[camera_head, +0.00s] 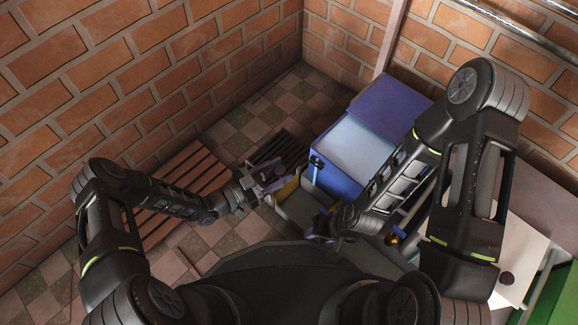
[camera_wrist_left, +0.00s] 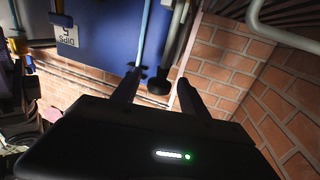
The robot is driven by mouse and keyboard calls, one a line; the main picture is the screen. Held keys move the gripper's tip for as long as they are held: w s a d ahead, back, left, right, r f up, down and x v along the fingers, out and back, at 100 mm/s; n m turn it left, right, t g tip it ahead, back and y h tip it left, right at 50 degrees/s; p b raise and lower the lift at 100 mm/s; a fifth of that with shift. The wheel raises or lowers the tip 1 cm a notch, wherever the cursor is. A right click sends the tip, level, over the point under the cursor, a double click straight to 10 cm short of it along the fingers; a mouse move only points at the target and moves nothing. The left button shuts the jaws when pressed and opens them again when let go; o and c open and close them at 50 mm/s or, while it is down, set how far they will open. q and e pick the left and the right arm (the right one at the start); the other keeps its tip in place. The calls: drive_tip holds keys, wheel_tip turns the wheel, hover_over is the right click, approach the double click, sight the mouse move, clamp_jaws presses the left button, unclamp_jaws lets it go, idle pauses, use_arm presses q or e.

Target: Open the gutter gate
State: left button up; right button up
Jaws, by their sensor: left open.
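My left gripper (camera_head: 264,188) is at the left side of the blue machine (camera_head: 337,181), near a grey trough-like part (camera_head: 299,211) and a small yellow panel (camera_head: 287,189). I cannot tell for certain which part is the gutter gate. In the left wrist view the left gripper's two fingers (camera_wrist_left: 158,93) are apart. A black knob (camera_wrist_left: 159,83) shows between and beyond them, beside the blue body; contact cannot be told. My right gripper (camera_head: 318,236) is low beside the trough, small and dark; its jaws cannot be made out.
Slatted wooden pallets (camera_head: 180,180) lie on the checkered floor (camera_head: 262,112) at left. Brick walls (camera_head: 130,75) close the corner. A white panel (camera_head: 515,262) and a green part (camera_head: 556,295) stand at lower right. A pale pipe (camera_wrist_left: 262,25) crosses the left wrist view.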

sight(285, 168)
use_arm(q)
drive_tip(key=shift+b+x, duration=0.3)
drive_tip(key=shift+x, duration=1.6)
drive_tip(key=shift+s, duration=0.1)
clamp_jaws()
drive_tip(key=shift+r, duration=0.1)
